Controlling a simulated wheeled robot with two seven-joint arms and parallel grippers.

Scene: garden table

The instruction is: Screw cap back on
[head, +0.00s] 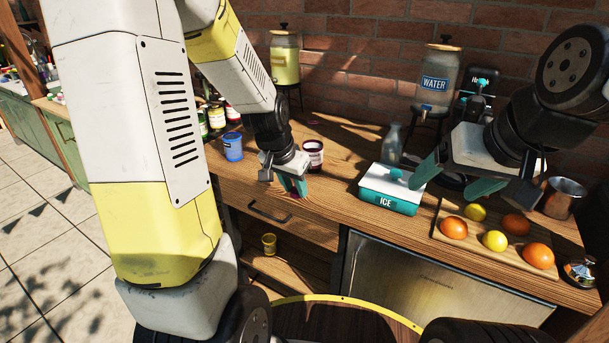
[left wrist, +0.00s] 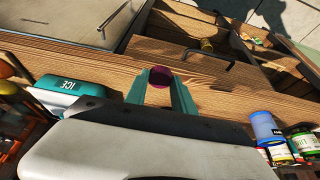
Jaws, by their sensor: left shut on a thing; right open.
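My left gripper (head: 293,188) points down near the front edge of the wooden table. In the left wrist view its teal fingers are shut on a round purple cap (left wrist: 160,76), held just by the table's edge; whether it clears the wood is hard to tell. A dark purple jar (head: 313,158) with a pale label stands upright on the table, just right of and behind the left gripper. Its top looks dark and uncovered. The jar does not show in the left wrist view. My right gripper (head: 457,178) is open and empty, beside the ice box.
A white and teal ice box (head: 389,203) stands right of the jar, with a glass bottle (head: 391,143) behind it. A blue cup (head: 233,147) and several cans are at left. Fruit lies on a board (head: 470,243) at right. Bare wood lies between jar and ice box.

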